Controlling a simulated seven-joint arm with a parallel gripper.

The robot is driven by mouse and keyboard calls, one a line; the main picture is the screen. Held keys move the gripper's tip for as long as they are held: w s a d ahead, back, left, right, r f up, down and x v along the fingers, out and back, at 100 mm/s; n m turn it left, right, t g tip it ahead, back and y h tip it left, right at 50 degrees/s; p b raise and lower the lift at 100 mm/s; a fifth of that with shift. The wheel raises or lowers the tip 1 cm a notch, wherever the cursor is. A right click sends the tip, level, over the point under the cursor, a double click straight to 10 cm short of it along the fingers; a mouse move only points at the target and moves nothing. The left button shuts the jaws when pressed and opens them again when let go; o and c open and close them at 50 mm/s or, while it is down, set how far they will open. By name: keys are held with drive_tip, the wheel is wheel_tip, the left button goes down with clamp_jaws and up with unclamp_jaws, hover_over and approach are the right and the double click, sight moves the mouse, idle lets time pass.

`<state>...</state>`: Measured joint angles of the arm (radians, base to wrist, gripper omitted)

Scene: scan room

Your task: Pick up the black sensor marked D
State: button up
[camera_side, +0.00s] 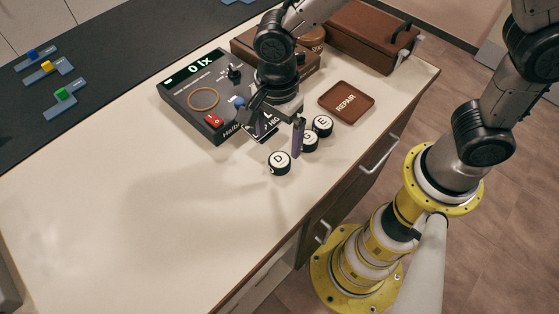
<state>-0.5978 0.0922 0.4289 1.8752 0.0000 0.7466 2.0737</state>
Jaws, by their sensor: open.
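The black sensor marked D (279,162) stands on the pale worktop, a short black cylinder with a white top. Two similar sensors stand in a row up and to its right: one that looks marked G (310,142), partly behind a finger, and one marked E (322,125). My gripper (279,135) is open, its two fingers pointing down above the worktop just beyond sensor D. One finger comes down between D and the middle sensor in the picture. Nothing shows between the fingers except part of a dark card with white letters. I cannot tell whether a finger touches a sensor.
A dark meter box (205,95) reading "0 lx", with a red switch and a ring, stands left of my gripper. A brown tray marked REPAIR (346,101) lies to the right. A brown case (373,37) stands behind. The front left worktop is clear.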

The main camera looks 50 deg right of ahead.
sight(279, 160)
wheel_tip(279, 160, down, 7)
drive_tip(key=shift+s+d+f, duration=0.15)
idle(0.4)
drive_tip(key=c, duration=1.5)
